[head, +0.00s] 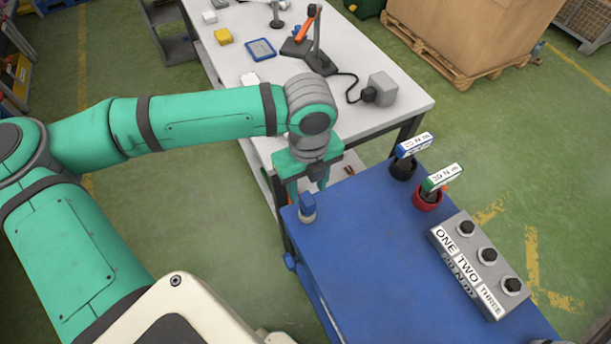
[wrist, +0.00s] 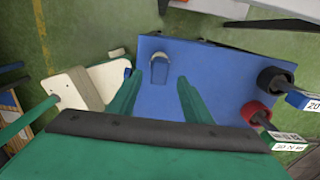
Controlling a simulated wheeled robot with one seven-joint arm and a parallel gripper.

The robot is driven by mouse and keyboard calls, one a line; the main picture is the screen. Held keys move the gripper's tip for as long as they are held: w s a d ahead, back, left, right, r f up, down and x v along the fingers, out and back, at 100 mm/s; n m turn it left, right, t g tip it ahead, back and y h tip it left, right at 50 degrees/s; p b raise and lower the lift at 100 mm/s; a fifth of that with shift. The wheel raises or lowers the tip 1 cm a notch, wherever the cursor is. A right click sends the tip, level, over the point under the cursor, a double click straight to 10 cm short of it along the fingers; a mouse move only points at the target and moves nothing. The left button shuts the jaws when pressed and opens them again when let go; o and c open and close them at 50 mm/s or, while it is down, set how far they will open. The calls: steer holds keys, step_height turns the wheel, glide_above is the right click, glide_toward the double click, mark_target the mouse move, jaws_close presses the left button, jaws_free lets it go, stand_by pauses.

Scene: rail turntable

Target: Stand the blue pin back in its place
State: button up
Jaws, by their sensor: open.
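The blue pin (head: 307,203) has a blue block-like top and a pale grey lower part. It appears to stand upright at the near-left corner of the blue table top (head: 365,240). In the wrist view the pin (wrist: 159,68) shows as a blue shape with a grey rim, ahead of and between my fingers. My gripper (head: 309,187) is open and empty, with its fingers pointing down close to the pin. In the wrist view the gripper (wrist: 158,95) has its two green fingers wide apart. Whether they touch the pin cannot be told.
A grey block (head: 478,265) labelled ONE, TWO, THREE holds three dark round pieces at the right. A black cup (head: 403,168) and a red cup (head: 427,200) hold labelled items at the back edge. A white workbench (head: 385,120) stands behind. The middle of the blue top is clear.

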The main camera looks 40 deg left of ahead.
mark_target(307, 198)
steer(key=shift+s+f, duration=0.1)
steer(key=shift+f, duration=3.05)
steer(key=c, duration=1.1)
jaws_close()
